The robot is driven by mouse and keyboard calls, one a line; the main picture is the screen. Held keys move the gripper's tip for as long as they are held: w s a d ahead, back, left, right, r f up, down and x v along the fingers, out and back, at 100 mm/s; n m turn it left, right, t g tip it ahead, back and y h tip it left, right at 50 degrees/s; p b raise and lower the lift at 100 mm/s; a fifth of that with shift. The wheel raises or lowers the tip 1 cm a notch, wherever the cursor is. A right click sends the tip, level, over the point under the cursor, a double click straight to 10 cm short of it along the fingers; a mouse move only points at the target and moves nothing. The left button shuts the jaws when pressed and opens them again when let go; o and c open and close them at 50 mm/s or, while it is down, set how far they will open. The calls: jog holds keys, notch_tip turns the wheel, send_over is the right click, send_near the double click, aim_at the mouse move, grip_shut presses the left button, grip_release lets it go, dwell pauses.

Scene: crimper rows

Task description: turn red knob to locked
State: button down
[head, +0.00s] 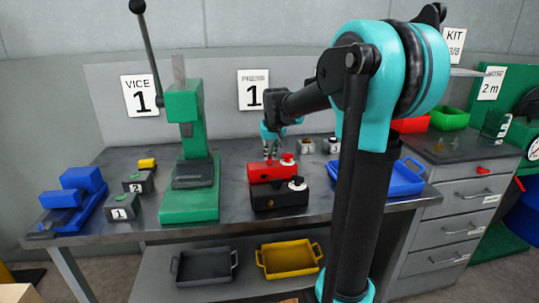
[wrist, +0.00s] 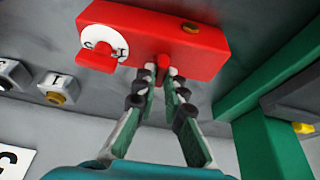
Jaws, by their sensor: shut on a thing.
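The red box (head: 265,175) stands on the workbench, right of the green press. In the wrist view the same red box (wrist: 205,35) carries a white dial with small marks and a red knob (wrist: 97,58) toward its left end. In the head view my gripper (head: 271,156) comes down just left of the red knob (head: 288,158). The dial marks are too small to read surely.
A black box (head: 270,200) with a black knob sits directly in front of the red box. The green press (head: 188,190) stands to the left, a blue tray (head: 405,180) to the right. Small numbered boxes (head: 122,209) stand at left and behind. Bench surface around is partly clear.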

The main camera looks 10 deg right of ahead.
jog(key=m+h, duration=0.1)
jog(key=m, duration=0.3)
jog(key=shift+a+m+h, duration=0.2)
jog(key=shift+m+h, duration=0.2)
jog(key=m, duration=0.2)
jog(key=m+g+h, duration=0.1)
jog(key=m, duration=0.1)
jog(key=shift+w+a+h, duration=0.1)
jog(key=shift+w+h, duration=0.05)
jog(key=shift+h, duration=0.15)
jog(key=m+g, duration=0.1)
jog(key=m, duration=0.1)
jog(key=m+h, duration=0.1)
jog(key=m, duration=0.2)
jog(key=shift+w+g, duration=0.1)
jog(key=shift+g, duration=0.3)
jog(key=shift+m+g, duration=0.7)
jog(key=shift+m, duration=1.2)
jog(key=c, duration=1.6)
grip_release()
